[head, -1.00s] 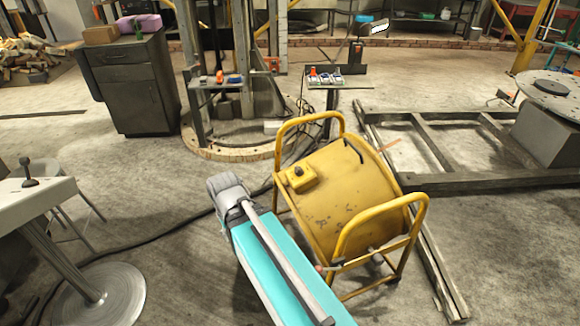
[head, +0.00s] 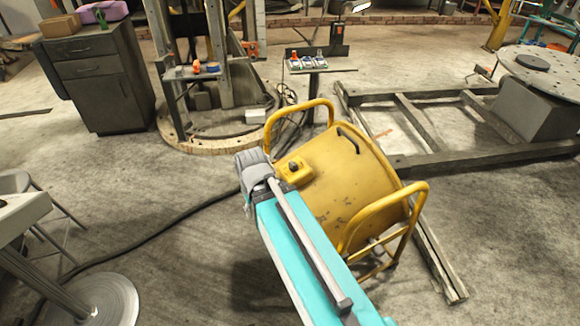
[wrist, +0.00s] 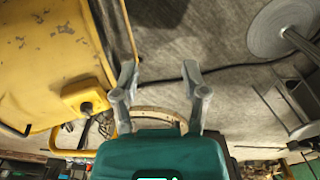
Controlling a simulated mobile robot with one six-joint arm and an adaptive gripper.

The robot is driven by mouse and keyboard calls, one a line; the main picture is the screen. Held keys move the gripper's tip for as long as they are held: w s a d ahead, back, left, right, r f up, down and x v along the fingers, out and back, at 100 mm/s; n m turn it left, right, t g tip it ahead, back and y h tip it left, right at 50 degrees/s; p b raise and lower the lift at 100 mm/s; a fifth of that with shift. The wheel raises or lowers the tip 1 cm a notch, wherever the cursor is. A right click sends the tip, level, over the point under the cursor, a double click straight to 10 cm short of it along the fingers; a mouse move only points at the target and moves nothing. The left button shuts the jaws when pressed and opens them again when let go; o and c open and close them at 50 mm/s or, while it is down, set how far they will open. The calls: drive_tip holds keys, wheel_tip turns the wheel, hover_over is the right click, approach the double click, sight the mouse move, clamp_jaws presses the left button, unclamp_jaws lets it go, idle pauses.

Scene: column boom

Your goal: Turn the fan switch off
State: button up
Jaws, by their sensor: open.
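The yellow drum fan (head: 350,190) stands in its tubular frame on the floor, right of my arm in the head view. Its yellow switch box (head: 294,170) with a black knob (head: 293,167) is on the drum's near left part. In the wrist view the fan (wrist: 45,50) fills the left side, and the switch box (wrist: 88,98) with its dark knob (wrist: 87,107) lies left of my gripper. My gripper (wrist: 159,72) is open and empty, its two grey fingers apart. The fingers look clear of the box. In the head view my arm's fingers cannot be made out.
A round-based table (head: 100,300) is at the lower left. A dark cable (head: 150,238) crosses the floor. A grey cabinet (head: 105,75) and small stands with coloured items are behind. Metal beams (head: 445,270) lie right of the fan.

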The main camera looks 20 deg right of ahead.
drive_tip(key=o, duration=0.3)
drive_tip(key=shift+w+d, duration=0.1)
drive_tip(key=shift+o, duration=0.7)
drive_tip(key=shift+w+d, duration=0.1)
drive_tip(key=shift+w, duration=0.25)
drive_tip(key=m+t+y+b, duration=0.2)
drive_tip(key=m+y+b, duration=0.15)
drive_tip(key=m, duration=1.55)
approach(293, 163)
drive_tip(key=d+r, duration=0.2)
drive_tip(key=shift+w+a+f+y, duration=0.1)
drive_tip(key=shift+w+f+y, duration=0.05)
drive_tip(key=shift+f+y, duration=0.15)
drive_tip(key=shift+a+f, duration=0.1)
drive_tip(key=shift+f, duration=0.05)
drive_tip(key=b+x, duration=1.2)
drive_tip(key=x, duration=0.1)
drive_tip(key=shift+a+f, duration=0.15)
drive_tip(key=shift+a, duration=0.1)
